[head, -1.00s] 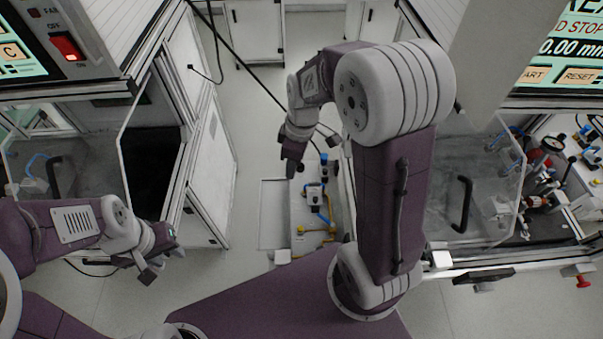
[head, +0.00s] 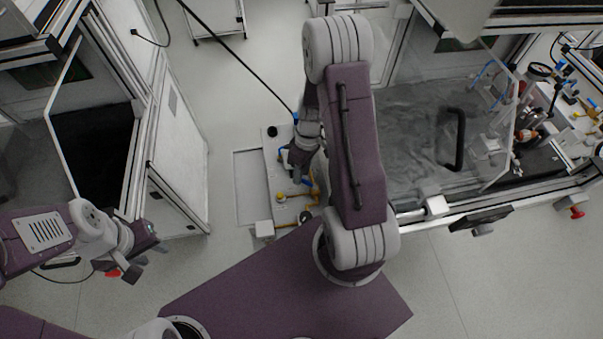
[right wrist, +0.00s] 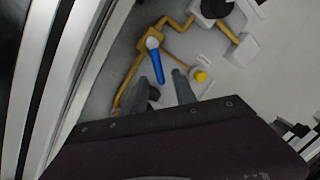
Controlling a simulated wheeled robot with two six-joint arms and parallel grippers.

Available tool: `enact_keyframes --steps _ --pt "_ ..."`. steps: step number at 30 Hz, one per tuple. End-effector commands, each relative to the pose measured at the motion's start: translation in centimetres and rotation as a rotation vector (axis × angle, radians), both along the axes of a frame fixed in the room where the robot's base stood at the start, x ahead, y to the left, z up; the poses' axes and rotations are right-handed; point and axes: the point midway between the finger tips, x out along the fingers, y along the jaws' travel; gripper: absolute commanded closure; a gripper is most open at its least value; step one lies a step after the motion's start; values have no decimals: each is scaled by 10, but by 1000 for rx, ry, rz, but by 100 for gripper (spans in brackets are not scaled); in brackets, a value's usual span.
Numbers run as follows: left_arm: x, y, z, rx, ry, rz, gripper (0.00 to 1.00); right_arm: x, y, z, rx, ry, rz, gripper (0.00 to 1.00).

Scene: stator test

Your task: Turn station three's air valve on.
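A pale valve panel (head: 272,186) with yellow pipes lies below my right arm in the head view. In the right wrist view a valve with a blue lever (right wrist: 157,64) turns on a round white pivot and sits on the yellow pipe (right wrist: 128,82). My right gripper (right wrist: 168,84) has its grey fingers apart, with nothing seen between them; the lever's end is close to the fingertips, and contact cannot be told. In the head view this gripper (head: 297,166) is over the panel, partly hidden by my arm. My left gripper (head: 138,262) is away at the left; its fingers look apart.
A yellow knob (right wrist: 200,76) stands right of the lever. A clear-doored station (head: 420,150) with a black handle is right of my right arm, and a white cabinet (head: 180,150) is on the left.

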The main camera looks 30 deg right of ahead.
Motion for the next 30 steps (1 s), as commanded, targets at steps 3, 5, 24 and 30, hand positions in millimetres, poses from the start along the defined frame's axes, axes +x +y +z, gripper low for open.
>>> enact_keyframes --steps 3,5,24,30 --pt "0 0 -1 0 0 0 64 -1 1 -4 -1 0 1 67" --pt "0 0 0 0 0 0 64 0 1 -4 -1 -1 1 67" --pt "0 0 -1 0 0 0 64 1 -2 -4 -1 -1 -42 100" --pt "0 0 -4 0 0 0 64 2 -8 -4 0 -2 -159 100"
